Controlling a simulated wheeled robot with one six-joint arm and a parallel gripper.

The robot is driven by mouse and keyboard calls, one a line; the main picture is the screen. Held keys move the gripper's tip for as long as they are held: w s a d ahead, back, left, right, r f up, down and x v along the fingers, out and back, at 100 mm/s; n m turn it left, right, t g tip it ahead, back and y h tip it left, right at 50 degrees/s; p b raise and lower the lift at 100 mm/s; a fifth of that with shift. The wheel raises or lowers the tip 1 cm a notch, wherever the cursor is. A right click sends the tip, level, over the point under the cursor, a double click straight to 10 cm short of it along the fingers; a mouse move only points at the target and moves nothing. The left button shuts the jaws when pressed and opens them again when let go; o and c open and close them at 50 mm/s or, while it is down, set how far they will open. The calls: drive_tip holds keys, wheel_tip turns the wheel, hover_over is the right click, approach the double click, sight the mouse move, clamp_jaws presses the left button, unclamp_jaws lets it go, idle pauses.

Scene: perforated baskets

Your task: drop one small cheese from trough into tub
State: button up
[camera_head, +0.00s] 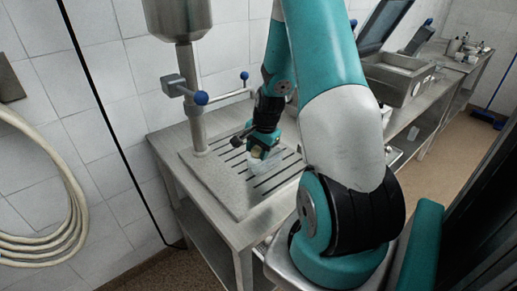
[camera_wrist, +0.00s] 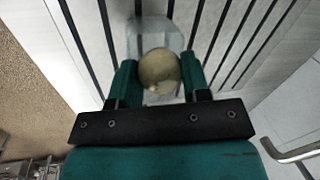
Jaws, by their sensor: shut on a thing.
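My gripper (camera_wrist: 159,80) is shut on a small round yellowish cheese (camera_wrist: 159,70), which sits between its two green fingers in the wrist view. A clear, see-through tub (camera_wrist: 150,30) shows right behind and below the cheese. In the head view my gripper (camera_head: 262,148) points down over the slotted table, with the pale tub (camera_head: 262,166) under it. I cannot tell whether the cheese is inside the tub's rim or just above it. The trough is not clearly identifiable.
The slotted grey metal tray (camera_head: 225,185) lies on a steel table beneath the gripper. A steel funnel column (camera_head: 195,100) with blue-knobbed handles stands close at the left. A steel basin (camera_head: 395,75) is at the back right. A coiled hose (camera_head: 60,215) hangs on the left wall.

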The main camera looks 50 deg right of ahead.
idle(0.3)
drive_tip(key=o, duration=1.5)
drive_tip(key=shift+c, duration=0.2)
drive_tip(key=shift+r, duration=0.1)
drive_tip(key=shift+w+p+v, duration=0.3)
drive_tip(key=shift+p+v, duration=0.85)
drive_tip(key=shift+v, duration=0.15)
drive_tip(key=shift+w+p+v, duration=0.3)
drive_tip(key=shift+p+v, duration=0.8)
drive_tip(key=shift+v, duration=0.15)
drive_tip(key=shift+w+p+v, duration=0.25)
drive_tip(key=shift+p+v, duration=0.9)
drive_tip(key=shift+v, duration=0.15)
drive_tip(key=shift+r, duration=0.15)
